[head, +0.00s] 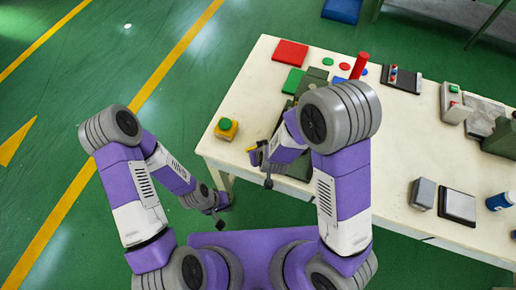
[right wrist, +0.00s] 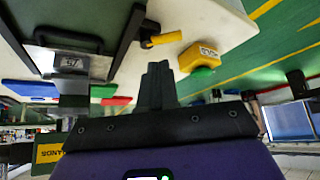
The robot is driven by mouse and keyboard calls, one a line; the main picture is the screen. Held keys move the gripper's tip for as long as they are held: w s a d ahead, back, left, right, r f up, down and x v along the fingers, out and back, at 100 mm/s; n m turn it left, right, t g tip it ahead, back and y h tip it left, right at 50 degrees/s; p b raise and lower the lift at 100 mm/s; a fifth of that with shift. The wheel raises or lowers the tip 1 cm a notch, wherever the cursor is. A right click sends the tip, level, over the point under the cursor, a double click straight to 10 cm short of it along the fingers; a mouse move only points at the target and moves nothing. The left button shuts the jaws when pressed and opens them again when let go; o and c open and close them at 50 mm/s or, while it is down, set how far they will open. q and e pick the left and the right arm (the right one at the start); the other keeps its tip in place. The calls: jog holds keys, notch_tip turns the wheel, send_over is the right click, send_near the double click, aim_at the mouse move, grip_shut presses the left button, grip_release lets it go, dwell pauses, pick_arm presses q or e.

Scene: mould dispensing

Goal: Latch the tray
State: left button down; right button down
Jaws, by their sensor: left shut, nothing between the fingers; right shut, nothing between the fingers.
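The dark-framed tray fixture (right wrist: 85,45) fills the upper left of the right wrist view, with a grey block (right wrist: 72,64) in it. A yellow handle (right wrist: 162,38) sticks out from its dark side rail. My right gripper (right wrist: 158,82) is shut and empty, its fingers pointing towards the handle with a visible gap. In the head view my right arm hides most of the dark green fixture (head: 313,77); the yellow handle (head: 250,149) shows beside my right gripper. My left gripper (head: 221,200) is shut and empty, off the table's left end.
A yellow box with a green button (head: 226,127) stands on the table's left corner; it also shows in the right wrist view (right wrist: 200,57). Red (head: 290,53) and green (head: 292,80) pads lie behind. The cream table (head: 400,150) has free room in the middle.

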jog(key=p+v, duration=0.1)
jog(key=v, duration=0.3)
jog(key=shift+s+d+r, duration=0.1)
jog(key=shift+r, duration=0.15)
jog(key=s+d+f+m+g+y+b, duration=0.1)
jog(key=s+f, duration=0.5)
jog(key=f, duration=0.6)
jog(key=s+d+f+m+g+y+b, duration=0.1)
jog(key=s+d+f+m+g+b, duration=0.3)
jog(key=f, duration=0.8)
jog(key=shift+s+d+f+g+y+b, duration=0.25)
jog(key=shift+s+g+b, duration=0.25)
jog(key=shift+s+b, duration=1)
jog(key=shift+w+b, duration=0.3)
jog(key=shift+w, duration=0.05)
